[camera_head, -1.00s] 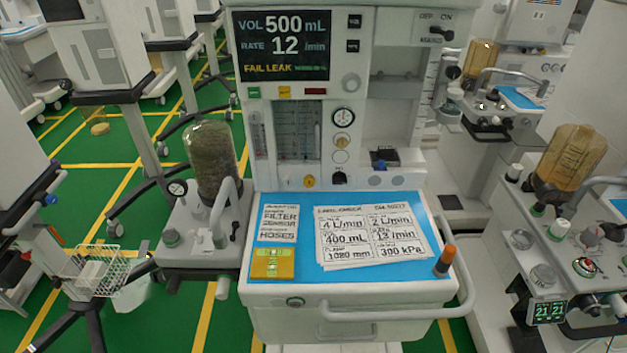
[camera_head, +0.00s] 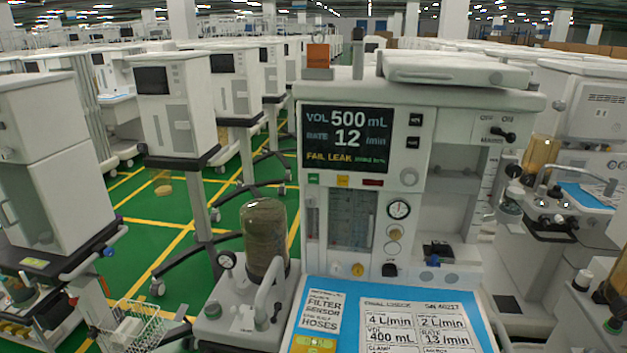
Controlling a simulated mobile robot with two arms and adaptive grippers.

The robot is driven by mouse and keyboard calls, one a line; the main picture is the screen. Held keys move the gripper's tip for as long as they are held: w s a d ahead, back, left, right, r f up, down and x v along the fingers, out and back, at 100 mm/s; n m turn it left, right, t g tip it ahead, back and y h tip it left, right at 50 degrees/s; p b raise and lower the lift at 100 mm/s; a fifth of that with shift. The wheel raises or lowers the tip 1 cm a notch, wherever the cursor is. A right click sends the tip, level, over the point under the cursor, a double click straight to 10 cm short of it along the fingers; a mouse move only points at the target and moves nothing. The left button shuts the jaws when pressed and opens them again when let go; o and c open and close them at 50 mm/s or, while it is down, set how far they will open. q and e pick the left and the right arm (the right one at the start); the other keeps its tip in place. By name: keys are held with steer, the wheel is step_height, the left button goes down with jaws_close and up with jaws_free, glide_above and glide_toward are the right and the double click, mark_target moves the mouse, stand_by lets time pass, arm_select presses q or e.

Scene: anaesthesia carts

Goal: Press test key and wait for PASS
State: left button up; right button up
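The anaesthesia cart's dark screen (camera_head: 348,139) is in the middle of the view and reads VOL 500 mL, RATE 12 /min. Its bottom line shows FAIL LEAK in yellow, with small green text that I cannot read. Two black keys (camera_head: 414,131) sit to the right of the screen; their labels are too small to read. Below the screen are a green label (camera_head: 313,179), a yellow one (camera_head: 343,181) and a red one (camera_head: 373,183). I cannot tell which key is the test key. Neither gripper is in view.
A blue mat (camera_head: 312,296) with printed cards lies on the cart's worktop. A dark canister (camera_head: 264,240) stands at the left. An orange-topped box (camera_head: 318,57) and a flat white unit (camera_head: 455,71) are on top. Other carts stand on both sides.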

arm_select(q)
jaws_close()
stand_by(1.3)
